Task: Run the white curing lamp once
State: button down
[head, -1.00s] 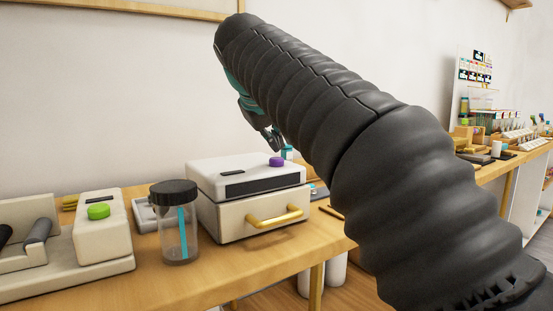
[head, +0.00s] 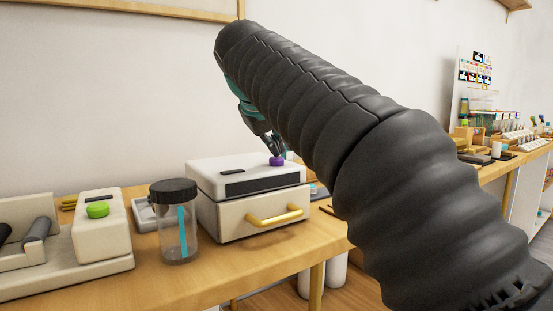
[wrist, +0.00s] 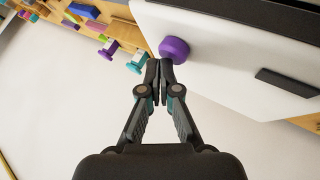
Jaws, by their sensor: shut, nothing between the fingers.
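The white curing lamp (head: 205,180) is a box with a dark front window and a gold drawer handle (head: 274,216). It stands on the wooden bench. A purple button (head: 277,161) sits on its top near the right side; it also shows in the wrist view (wrist: 174,50). My gripper (head: 277,152) is shut and empty, its tips right at the purple button. In the wrist view the closed fingertips (wrist: 159,66) are at the button's edge. I cannot tell whether they touch it. The drawer looks shut.
A clear jar with a dark lid (head: 176,222) stands close left of the lamp. A cream machine with a green button (head: 97,209) is further left. Small coloured spools (wrist: 108,49) lie beyond the lamp. My arm hides the bench to the right.

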aim_at(275, 158)
jog(key=shift+f, duration=0.4)
jog(key=shift+r, duration=0.1)
dwell(0.5)
jog(key=shift+r+p, duration=0.85)
jog(key=shift+r, duration=0.05)
notch_tip(275, 158, up, 3)
jog(key=p, duration=0.2)
jog(key=shift+f+p, duration=0.2)
jog(key=shift+p, duration=0.1)
jog(key=shift+r+p, duration=0.3)
jog(key=shift+r, duration=0.9)
